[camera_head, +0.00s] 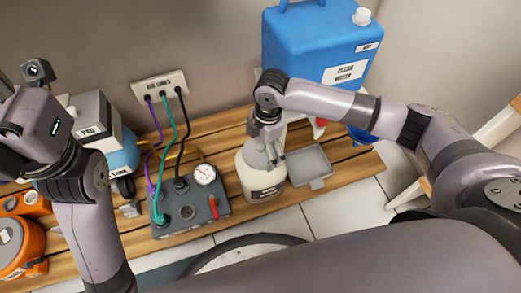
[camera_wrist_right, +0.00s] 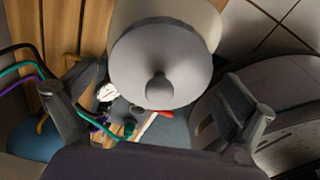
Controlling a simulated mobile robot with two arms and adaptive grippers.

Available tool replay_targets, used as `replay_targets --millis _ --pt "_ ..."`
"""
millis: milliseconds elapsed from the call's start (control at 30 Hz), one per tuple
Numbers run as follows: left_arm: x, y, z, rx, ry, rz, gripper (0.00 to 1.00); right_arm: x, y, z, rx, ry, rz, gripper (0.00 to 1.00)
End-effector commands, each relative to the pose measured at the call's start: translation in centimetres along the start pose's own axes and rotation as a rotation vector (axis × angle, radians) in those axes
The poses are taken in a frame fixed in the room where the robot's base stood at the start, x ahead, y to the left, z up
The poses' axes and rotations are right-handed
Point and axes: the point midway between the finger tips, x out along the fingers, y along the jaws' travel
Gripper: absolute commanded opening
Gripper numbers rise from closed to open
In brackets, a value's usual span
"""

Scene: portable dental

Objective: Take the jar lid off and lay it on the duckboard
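The jar (camera_head: 262,183), cream-coloured with a dark label, stands upright on the slatted wooden duckboard (camera_head: 356,168). Its grey round lid (camera_head: 256,155) is on top, partly hidden by my right gripper in the head view. In the right wrist view the lid (camera_wrist_right: 160,60) shows a central knob, with the pale jar (camera_wrist_right: 205,18) behind it. My right gripper (camera_head: 271,158) is above the lid. Its fingers (camera_wrist_right: 158,120) are spread wide, with a gap on both sides of the knob. My left gripper (camera_head: 32,120) is raised at the far left, its fingertips not clearly visible.
A grey control box (camera_head: 190,214) with gauge and cables stands left of the jar. A blue canister (camera_head: 315,45) stands behind. Bare slats show at the duckboard's right end.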

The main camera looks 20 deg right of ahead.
Motion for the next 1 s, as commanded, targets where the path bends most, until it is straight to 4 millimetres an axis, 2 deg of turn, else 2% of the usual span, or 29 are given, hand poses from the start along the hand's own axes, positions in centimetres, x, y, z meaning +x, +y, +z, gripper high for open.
replay_targets --millis 67,467,767,900,1000 --pt "0.0 0.0 0.0 0.000 0.000 0.000 0.33 0.0 0.0 0.0 0.000 0.000 0.000 0.93" --pt "0.0 0.0 0.0 -0.001 0.000 0.000 0.33 0.0 0.0 0.0 0.000 0.000 0.000 0.66" --pt "0.2 0.0 -0.1 -0.001 0.002 0.000 0.33 -0.3 0.0 0.0 0.000 0.000 0.000 0.66" --pt "0.6 -0.1 -0.1 -0.002 0.003 -0.005 0.33 -1.6 0.0 -0.2 -0.001 0.000 0.001 0.66" --pt "-0.6 -0.3 0.6 -0.006 -0.054 -0.018 0.33 -3.2 0.0 -0.4 0.000 0.000 0.001 0.66"
